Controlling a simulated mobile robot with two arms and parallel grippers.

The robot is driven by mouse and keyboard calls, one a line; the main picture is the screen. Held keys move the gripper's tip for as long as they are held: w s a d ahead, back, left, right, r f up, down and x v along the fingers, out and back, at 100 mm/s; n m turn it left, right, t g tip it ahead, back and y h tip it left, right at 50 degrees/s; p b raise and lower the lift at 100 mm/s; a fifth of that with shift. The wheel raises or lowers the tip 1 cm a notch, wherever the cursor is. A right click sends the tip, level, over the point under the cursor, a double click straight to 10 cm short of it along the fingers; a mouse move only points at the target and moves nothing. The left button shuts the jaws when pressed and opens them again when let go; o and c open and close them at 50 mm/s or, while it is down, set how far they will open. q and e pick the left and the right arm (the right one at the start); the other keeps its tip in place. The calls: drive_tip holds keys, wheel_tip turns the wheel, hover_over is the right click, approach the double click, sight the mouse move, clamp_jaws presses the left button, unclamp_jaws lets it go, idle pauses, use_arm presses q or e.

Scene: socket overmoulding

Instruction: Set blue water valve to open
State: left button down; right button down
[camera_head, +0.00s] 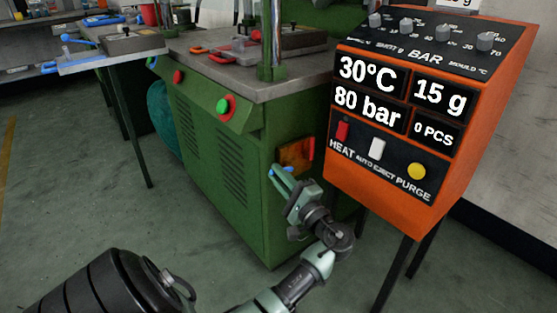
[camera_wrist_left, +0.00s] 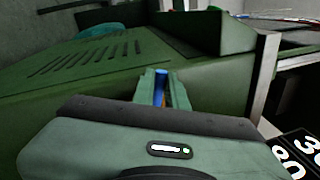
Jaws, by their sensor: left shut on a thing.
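The blue water valve handle (camera_head: 284,170) is on the side of the green machine, low down, beside a small orange-brown box. My left gripper (camera_head: 282,178) is at it, its pale green fingers shut on the blue handle. In the left wrist view the blue handle (camera_wrist_left: 160,87) stands between the two fingers. Most of the valve is hidden by the fingers, so I cannot tell its exact setting. My right gripper is not in view.
The orange-brown box (camera_head: 297,154) with a red part sits right behind the fingers. The orange control panel (camera_head: 400,195) stands on dark legs close to the right of my left arm. The green machine (camera_head: 215,165) fills the middle. Grey floor (camera_head: 80,200) is clear at left.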

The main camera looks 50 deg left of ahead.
use_arm(q)
drive_tip(key=c, duration=1.4)
unclamp_jaws()
drive_tip(key=shift+c, duration=0.2)
drive_tip(key=shift+d, duration=0.1)
drive_tip(key=p+v, duration=0.1)
drive_tip(key=v, duration=0.6)
drive_tip(key=shift+d+p, duration=0.3)
drive_tip(key=shift+p, duration=0.1)
drive_tip(key=shift+f, duration=0.1)
